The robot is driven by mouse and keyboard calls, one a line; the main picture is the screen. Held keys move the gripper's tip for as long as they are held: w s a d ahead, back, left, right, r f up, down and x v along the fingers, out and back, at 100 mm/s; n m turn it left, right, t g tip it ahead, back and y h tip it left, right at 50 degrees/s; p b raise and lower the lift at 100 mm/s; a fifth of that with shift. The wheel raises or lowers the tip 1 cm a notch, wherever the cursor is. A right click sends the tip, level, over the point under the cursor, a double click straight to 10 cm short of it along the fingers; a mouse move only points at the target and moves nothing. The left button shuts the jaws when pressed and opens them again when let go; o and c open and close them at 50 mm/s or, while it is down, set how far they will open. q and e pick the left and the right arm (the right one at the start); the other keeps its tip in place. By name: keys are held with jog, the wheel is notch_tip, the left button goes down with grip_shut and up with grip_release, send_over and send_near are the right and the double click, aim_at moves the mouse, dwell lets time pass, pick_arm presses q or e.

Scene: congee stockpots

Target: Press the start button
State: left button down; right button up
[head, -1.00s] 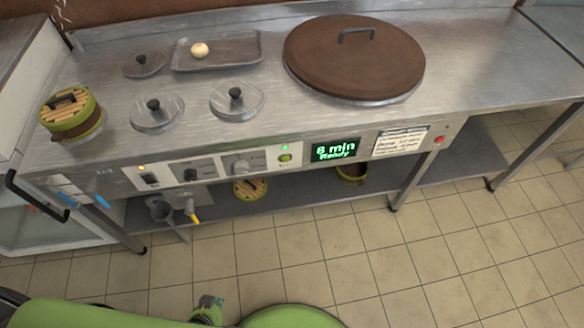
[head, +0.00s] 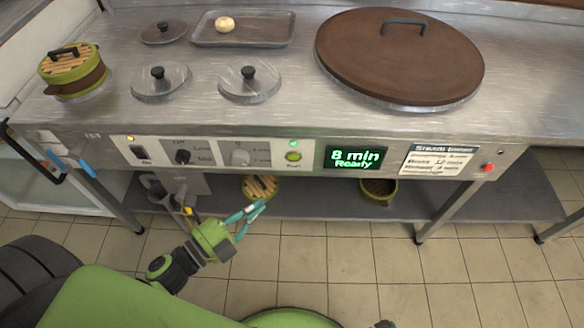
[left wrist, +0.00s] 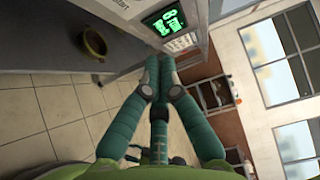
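The start button (head: 293,157) is a round green-yellow button on the white control panel, with a label below it and a small lit green lamp above. My left gripper (head: 262,204) is below and left of the button, in front of the lower shelf, apart from the panel. Its teal fingers come together at the tips, with nothing between them. In the left wrist view the closed fingers (left wrist: 159,62) point toward the panel, and the button itself cannot be made out. The display (head: 356,158) right of the button reads "8 min Ready".
Left of the button are a knob (head: 240,156), another knob (head: 183,156) and a switch (head: 139,153). A red button (head: 488,167) is at the far right. A yellow-tipped tap (head: 189,211) hangs below the panel. The large brown lid (head: 400,60) lies on the counter.

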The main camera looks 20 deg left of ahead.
pick_arm(q)
send_near(293, 157)
jog(key=w+d, duration=0.4)
jog(key=d, duration=0.1)
jog(key=shift+w+a+p, duration=0.1)
jog(key=shift+w+p, duration=0.2)
jog(key=shift+w, duration=0.25)
pick_arm(e)
jog(key=shift+d, duration=0.1)
